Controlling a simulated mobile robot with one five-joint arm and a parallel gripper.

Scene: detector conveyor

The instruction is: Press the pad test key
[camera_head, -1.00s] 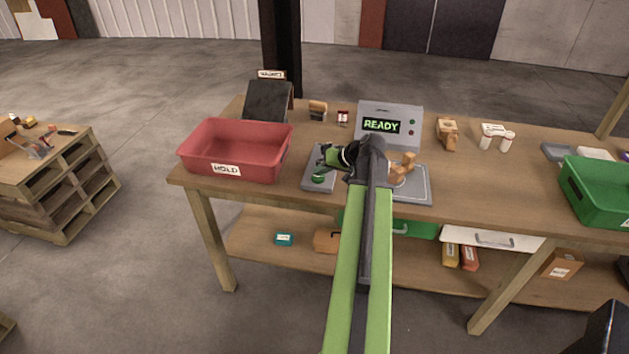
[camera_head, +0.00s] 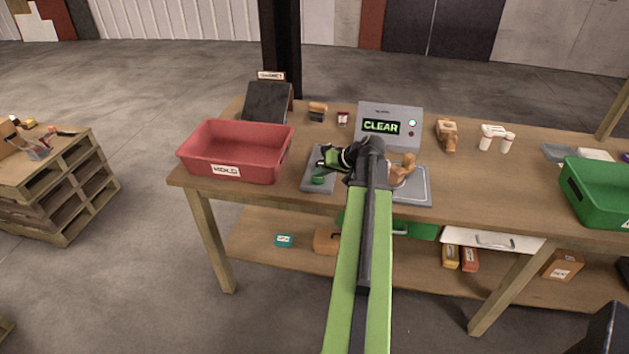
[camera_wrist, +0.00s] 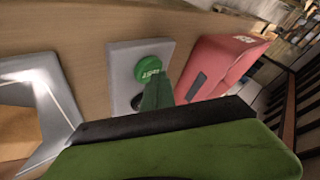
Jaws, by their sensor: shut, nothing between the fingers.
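The test key is a round green button (camera_head: 319,180) on a grey plate (camera_head: 313,187), left of my arm on the bench. In the wrist view the green button (camera_wrist: 152,75) carries white lettering and sits on its grey plate (camera_wrist: 124,60). My gripper (camera_head: 324,163) is shut and empty, with its tip at or just above the button; I cannot tell whether it touches. The detector box (camera_head: 390,113) behind it reads "CLEAR" in green, with a lit lamp at its right. A grey pad (camera_head: 418,189) holds a wooden object (camera_head: 404,168), partly hidden by my arm.
A red bin (camera_head: 230,170) labelled HOLD stands left of the key plate. A green bin (camera_head: 596,195) is at the right edge. The bench between pad and green bin is clear.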

